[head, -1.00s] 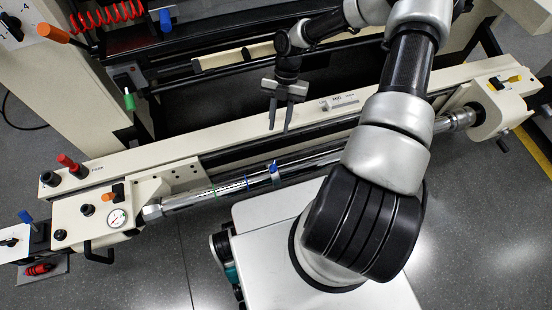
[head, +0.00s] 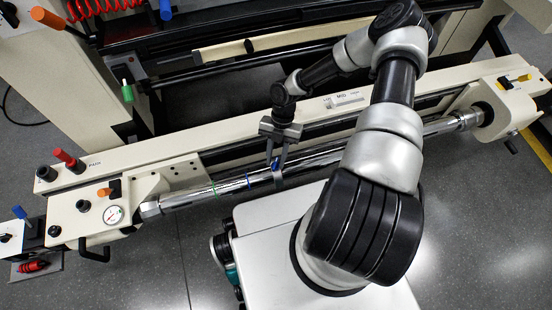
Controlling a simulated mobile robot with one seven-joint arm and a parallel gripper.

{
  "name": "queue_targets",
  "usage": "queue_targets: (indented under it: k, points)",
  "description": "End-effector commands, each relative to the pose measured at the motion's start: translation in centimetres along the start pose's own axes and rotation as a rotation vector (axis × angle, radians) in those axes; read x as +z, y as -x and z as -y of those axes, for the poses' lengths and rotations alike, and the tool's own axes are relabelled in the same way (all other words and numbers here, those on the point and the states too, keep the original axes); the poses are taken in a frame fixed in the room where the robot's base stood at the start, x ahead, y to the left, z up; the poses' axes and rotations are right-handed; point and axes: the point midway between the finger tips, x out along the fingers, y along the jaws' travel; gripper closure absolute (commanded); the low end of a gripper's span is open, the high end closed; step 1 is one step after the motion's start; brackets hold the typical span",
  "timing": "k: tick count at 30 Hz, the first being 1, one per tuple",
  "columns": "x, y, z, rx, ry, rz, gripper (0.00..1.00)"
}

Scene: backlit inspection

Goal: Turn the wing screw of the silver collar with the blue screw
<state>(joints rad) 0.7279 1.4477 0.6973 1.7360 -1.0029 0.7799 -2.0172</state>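The silver collar (head: 278,181) sits around the long chrome bar (head: 320,160), left of the bar's middle. Its blue wing screw (head: 275,163) stands up from the top of the collar. My gripper (head: 277,167) points down at it from above, with one finger on each side of the blue screw. The fingers look apart, and I cannot tell whether either touches the screw. The fingers partly cover the collar and screw.
A blue ring (head: 248,183) and a green ring (head: 215,188) mark the bar to the left. The cream beam (head: 150,155) runs close behind the bar.

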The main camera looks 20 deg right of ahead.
Motion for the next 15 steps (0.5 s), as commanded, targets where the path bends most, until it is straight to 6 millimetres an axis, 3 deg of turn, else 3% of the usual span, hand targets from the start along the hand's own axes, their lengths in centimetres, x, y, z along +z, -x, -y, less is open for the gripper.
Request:
queue_targets:
  k: [6, 11, 15]
  points:
    - [0.00, 0.00, 0.00, 0.000, 0.000, 0.000, 0.73]
    - [0.00, 0.01, 0.00, 0.000, 0.000, 0.000, 1.00]
    - [0.00, 0.02, 0.00, 0.000, -0.001, 0.000, 1.00]
